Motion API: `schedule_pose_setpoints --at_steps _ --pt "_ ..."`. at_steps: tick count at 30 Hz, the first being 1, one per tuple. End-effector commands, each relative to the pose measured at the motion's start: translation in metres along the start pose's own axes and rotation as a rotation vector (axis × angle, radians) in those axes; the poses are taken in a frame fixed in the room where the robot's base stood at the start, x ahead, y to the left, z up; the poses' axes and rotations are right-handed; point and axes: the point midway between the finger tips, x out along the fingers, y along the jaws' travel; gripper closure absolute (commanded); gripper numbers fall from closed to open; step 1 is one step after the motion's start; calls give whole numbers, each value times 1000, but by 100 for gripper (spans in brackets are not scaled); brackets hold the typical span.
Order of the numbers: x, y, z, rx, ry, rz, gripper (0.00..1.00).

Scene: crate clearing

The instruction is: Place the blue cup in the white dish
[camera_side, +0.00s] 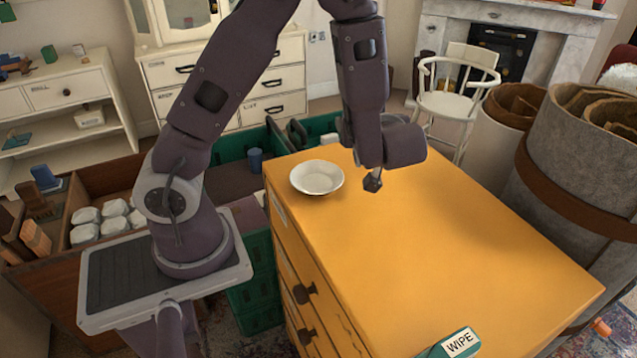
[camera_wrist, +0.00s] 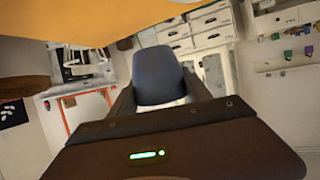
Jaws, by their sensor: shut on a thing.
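The white dish (camera_side: 316,178) rests upright on the orange cabinet top (camera_side: 450,240) in the side view and looks empty. In the wrist view my gripper (camera_wrist: 160,92) is shut on a dark blue, rounded object, which I take as the blue cup (camera_wrist: 160,72); a finger lies on each side of it. In the side view my arm's end is over the cabinet top, right of the dish. A small dark tip shows below it there, and I cannot make out the cup clearly.
A small blue cylinder (camera_side: 255,160) stands by the green crates left of the cabinet. A green box marked WIPE (camera_side: 455,344) lies at the cabinet top's front edge. Large rolls (camera_side: 590,150) stand close on the right. Most of the cabinet top is clear.

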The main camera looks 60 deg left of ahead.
Motion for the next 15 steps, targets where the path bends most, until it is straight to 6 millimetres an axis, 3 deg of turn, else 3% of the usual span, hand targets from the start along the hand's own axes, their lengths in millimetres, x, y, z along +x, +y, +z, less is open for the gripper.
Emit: schedule_pose_setpoints --at_steps 3,6,8,15 --pt "4 -50 -3 -69 1 -164 88" --pt "4 -76 -4 -106 0 -250 88" --pt "4 -84 -1 -115 -1 -278 88" --pt "22 -88 44 -118 -1 -293 88"
